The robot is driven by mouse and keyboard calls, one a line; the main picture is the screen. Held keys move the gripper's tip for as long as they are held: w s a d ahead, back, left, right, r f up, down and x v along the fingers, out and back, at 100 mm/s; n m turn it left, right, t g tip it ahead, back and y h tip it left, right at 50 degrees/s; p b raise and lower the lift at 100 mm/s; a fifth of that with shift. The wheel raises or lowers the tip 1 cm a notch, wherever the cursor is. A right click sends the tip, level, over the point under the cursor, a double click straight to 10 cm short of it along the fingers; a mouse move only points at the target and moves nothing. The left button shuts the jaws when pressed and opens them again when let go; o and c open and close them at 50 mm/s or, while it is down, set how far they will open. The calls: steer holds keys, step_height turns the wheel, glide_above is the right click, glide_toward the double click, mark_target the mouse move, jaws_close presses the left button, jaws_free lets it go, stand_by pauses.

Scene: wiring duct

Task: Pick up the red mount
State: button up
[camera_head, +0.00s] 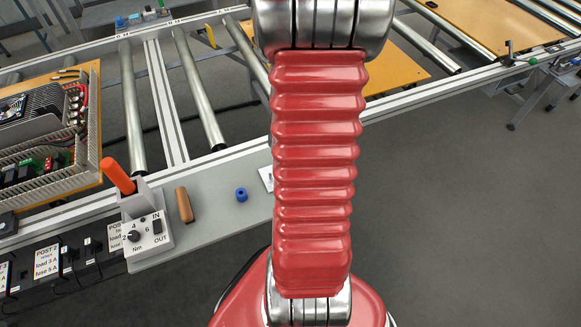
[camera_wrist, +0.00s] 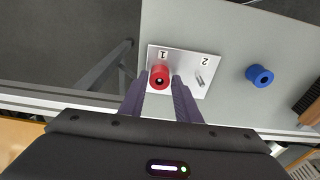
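The red mount (camera_wrist: 159,76) is a short red cylinder with a dark centre hole. In the wrist view it sits on a white plate (camera_wrist: 182,61) at the spot marked 1. My gripper (camera_wrist: 160,85) is open, with one dark finger on each side of the mount. A gap shows between the mount and each finger, and I cannot tell how high the fingertips are above the plate. In the head view my red arm hides the mount; only the plate's left edge (camera_head: 266,178) shows.
A bare metal pin (camera_wrist: 200,80) stands at spot 2. A blue mount (camera_wrist: 260,76) lies on the grey shelf (camera_head: 216,212), near a brown block (camera_head: 184,205). A grey torque box (camera_head: 148,236) with an orange-handled tool (camera_head: 117,175) stands further left. Conveyor rollers run behind.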

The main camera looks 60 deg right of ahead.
steer(key=c, duration=0.6)
steer(key=shift+r, duration=0.1)
steer(key=shift+r, duration=4.9)
steer(key=shift+r, duration=0.25)
steer(key=shift+r, duration=0.7)
steer(key=shift+r, duration=0.35)
steer(key=shift+r, duration=0.35)
steer(key=shift+r, duration=0.7)
steer(key=shift+r, duration=0.35)
